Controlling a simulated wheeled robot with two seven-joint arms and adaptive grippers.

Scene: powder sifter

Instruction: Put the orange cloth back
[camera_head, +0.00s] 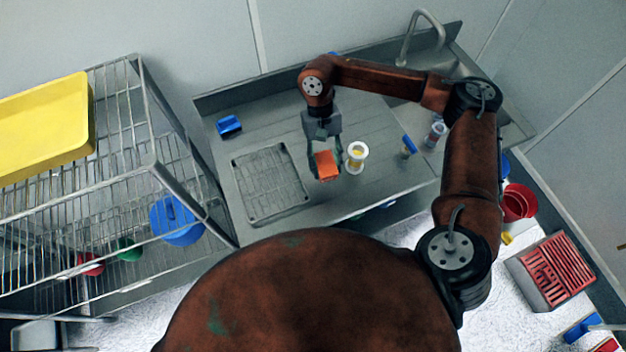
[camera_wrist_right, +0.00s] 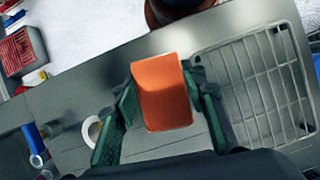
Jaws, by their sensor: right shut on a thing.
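The orange cloth (camera_head: 326,165) shows as a small folded block over the steel counter, between the wire rack and the white cup. My right gripper (camera_head: 325,172) is shut on it. In the right wrist view the orange cloth (camera_wrist_right: 163,92) sits between the green finger pads of my right gripper (camera_wrist_right: 165,100). Whether the cloth touches the counter I cannot tell. My left gripper is not in view.
A wire rack (camera_head: 268,184) lies on the counter left of the gripper. A white cup with yellow contents (camera_head: 357,153) stands close on the right. A blue object (camera_head: 228,125) lies at the back left. A blue-topped item (camera_head: 408,147) and a clear container (camera_head: 436,134) stand further right.

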